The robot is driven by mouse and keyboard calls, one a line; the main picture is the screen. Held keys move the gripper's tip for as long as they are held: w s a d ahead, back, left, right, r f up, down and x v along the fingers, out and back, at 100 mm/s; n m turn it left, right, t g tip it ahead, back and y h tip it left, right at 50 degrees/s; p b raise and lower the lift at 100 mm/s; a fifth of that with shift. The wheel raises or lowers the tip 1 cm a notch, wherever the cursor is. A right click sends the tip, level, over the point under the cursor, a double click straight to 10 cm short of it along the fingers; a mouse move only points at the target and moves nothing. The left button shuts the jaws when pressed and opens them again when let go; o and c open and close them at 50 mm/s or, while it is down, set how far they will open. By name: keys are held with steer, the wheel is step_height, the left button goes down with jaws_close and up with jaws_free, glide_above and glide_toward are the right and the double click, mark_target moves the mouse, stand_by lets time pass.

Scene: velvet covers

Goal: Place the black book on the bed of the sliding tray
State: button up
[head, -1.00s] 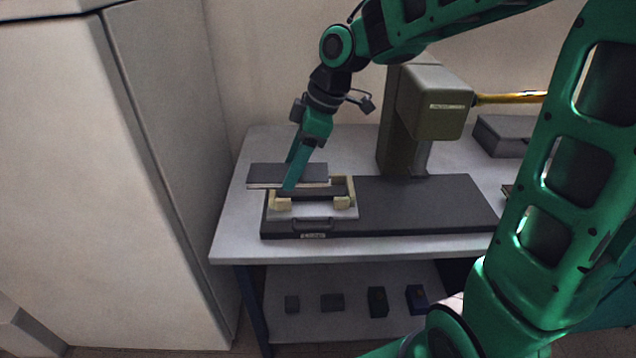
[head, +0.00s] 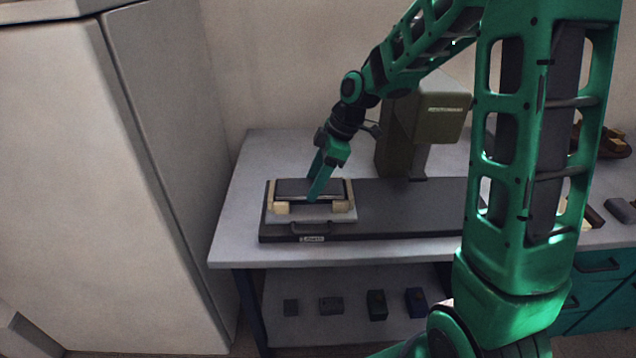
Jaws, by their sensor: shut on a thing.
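The black book (head: 292,188) lies flat, low over the bed of the sliding tray (head: 286,216), between its pale corner blocks. Whether it touches the bed I cannot tell. The tray sits at the left end of a long dark base plate (head: 405,208) on the table and has a dark handle at its front. My gripper (head: 314,188) points down over the book's right half, shut on it with a finger on the near edge. The far finger's tip is partly hidden.
An olive press-like machine (head: 425,118) stands behind the base plate, just right of my gripper. A white cabinet (head: 150,150) rises left of the table (head: 235,225). A lower shelf (head: 345,305) holds several small blocks. My arm hides part of the table's right side.

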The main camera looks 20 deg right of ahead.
steer(key=shift+f, duration=0.45)
steer(key=shift+f, duration=0.1)
steer(key=o, duration=1.2)
steer(key=shift+o, duration=0.2)
steer(key=v, duration=0.7)
steer(key=shift+d+r, duration=0.15)
steer(key=shift+r, duration=0.15)
